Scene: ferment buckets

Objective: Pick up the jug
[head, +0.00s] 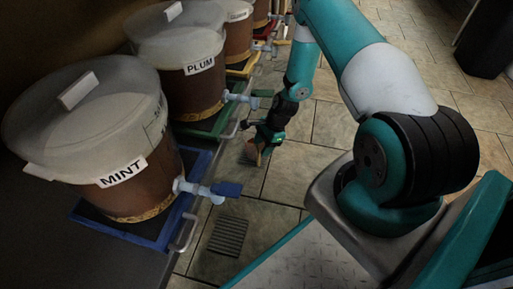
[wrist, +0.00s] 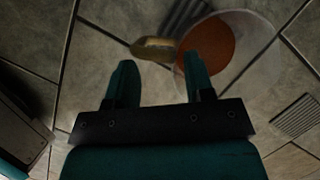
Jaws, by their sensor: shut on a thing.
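The jug (wrist: 228,50) shows in the wrist view as a clear, round vessel with an orange-brown inside. A tan, handle-like part (wrist: 153,48) lies to its left, in line with the gap between the fingers. My gripper (wrist: 159,62) is shut on the jug, with its right finger overlapping the jug's edge. The exact contact is hard to see. In the head view my gripper (head: 263,141) hangs low over the tiled floor, with a small tan-brown part (head: 254,151) at its tips. The rest of the jug is hard to make out there.
Labelled buckets, MINT (head: 118,176) and PLUM (head: 197,69) among them, stand in a row on the left on coloured mats. Their taps, like the MINT tap (head: 206,188), stick out past the bench edge. A floor drain (head: 228,237) lies nearby. Open tiles lie right of the bench.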

